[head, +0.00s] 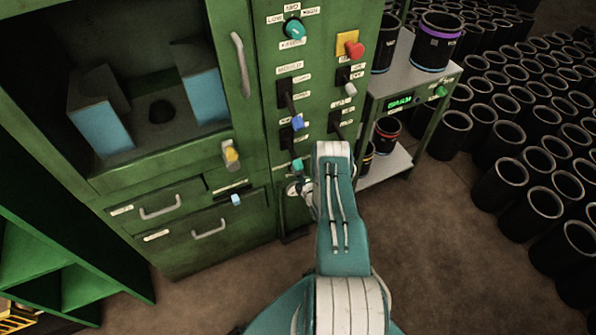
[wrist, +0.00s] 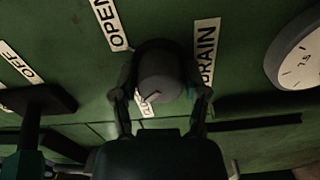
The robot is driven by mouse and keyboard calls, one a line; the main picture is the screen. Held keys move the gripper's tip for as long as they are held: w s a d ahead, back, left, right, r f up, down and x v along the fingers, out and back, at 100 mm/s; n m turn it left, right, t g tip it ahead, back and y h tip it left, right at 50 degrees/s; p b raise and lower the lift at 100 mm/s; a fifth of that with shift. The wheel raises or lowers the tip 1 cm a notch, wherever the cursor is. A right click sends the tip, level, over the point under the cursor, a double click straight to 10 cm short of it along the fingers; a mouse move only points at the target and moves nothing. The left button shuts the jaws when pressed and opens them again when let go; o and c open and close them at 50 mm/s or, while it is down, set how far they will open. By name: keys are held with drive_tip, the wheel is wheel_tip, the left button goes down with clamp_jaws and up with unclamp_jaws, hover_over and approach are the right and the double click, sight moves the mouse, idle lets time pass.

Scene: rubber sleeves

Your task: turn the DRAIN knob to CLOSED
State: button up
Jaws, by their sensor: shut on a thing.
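The DRAIN knob (wrist: 162,78) is a dark round knob on the green panel in the wrist view. The DRAIN label (wrist: 207,52) is on its right and the OPEN label (wrist: 111,24) is on its upper left. A third white label (wrist: 145,106) below it is mostly hidden. A short light mark on the knob's face slants toward the lower left, near that label. My gripper (wrist: 161,95) has one finger on each side of the knob and is shut on it. In the head view my arm hides the knob.
A round gauge (wrist: 298,58) sits right of the knob in the wrist view, and a dark lever (wrist: 32,110) beside an OFF label on the left. In the head view, a shelf cart (head: 410,100) and many black sleeves (head: 535,165) stand right of the green cabinet (head: 160,190).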

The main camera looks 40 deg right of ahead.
drive_tip(key=shift+a+f+n, duration=0.15)
drive_tip(key=shift+a+n, duration=0.1)
drive_tip(key=shift+n, duration=0.35)
drive_tip(key=o, duration=1.1)
drive_tip(key=shift+a+f, duration=0.1)
drive_tip(key=shift+o, duration=0.2)
drive_tip(key=shift+d, duration=0.2)
drive_tip(key=shift+s, duration=0.35)
drive_tip(key=v, duration=1.1)
